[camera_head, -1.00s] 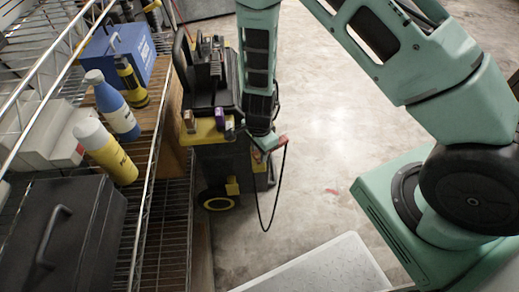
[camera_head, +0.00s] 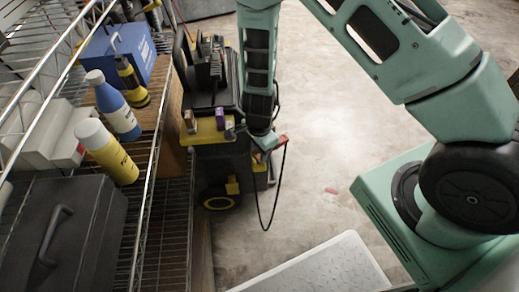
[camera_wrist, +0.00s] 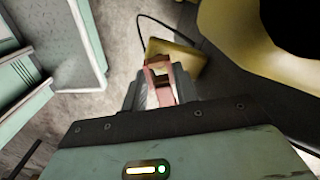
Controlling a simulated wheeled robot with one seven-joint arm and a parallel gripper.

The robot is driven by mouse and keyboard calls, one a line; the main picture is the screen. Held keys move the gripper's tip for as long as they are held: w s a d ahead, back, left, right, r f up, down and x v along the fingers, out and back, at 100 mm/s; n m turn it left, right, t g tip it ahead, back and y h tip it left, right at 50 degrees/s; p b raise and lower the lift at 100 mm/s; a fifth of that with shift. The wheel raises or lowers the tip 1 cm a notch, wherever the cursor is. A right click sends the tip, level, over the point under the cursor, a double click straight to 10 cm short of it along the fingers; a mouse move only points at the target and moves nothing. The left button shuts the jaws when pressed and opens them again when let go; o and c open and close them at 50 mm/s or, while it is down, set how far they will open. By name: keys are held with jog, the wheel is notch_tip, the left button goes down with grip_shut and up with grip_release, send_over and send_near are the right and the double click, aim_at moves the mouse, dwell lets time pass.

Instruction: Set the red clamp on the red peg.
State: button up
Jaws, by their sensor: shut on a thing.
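My gripper (camera_head: 266,142) points down beside the black and yellow wheeled cart, at its right side in the head view. In the wrist view, my gripper (camera_wrist: 160,86) is shut on the red clamp (camera_wrist: 158,70), whose reddish frame shows between the fingers. A small red end of the clamp (camera_head: 282,139) sticks out right of the gripper in the head view. A black cable (camera_head: 273,205) hangs in a loop below it. I cannot make out the red peg for certain in either view.
The cart (camera_head: 220,170) has a yellow ledge (camera_head: 207,133) carrying a brownish block (camera_head: 190,119) and a purple block (camera_head: 221,115). A wire shelf at left holds a yellow bottle (camera_head: 105,150), a blue bottle (camera_head: 112,105) and a black case (camera_head: 60,230).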

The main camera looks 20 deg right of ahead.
jog(key=shift+f, duration=0.25)
jog(key=shift+r, duration=0.3)
jog(key=shift+p, duration=0.75)
dwell(1.3)
jog(key=shift+f, duration=0.3)
jog(key=shift+r, duration=0.3)
dwell(0.4)
jog(key=o, duration=1.2)
jog(key=shift+c, duration=0.2)
notch_tip(320, 180, up, 17)
jog(key=p, duration=0.6)
jog(key=shift+r, duration=0.2)
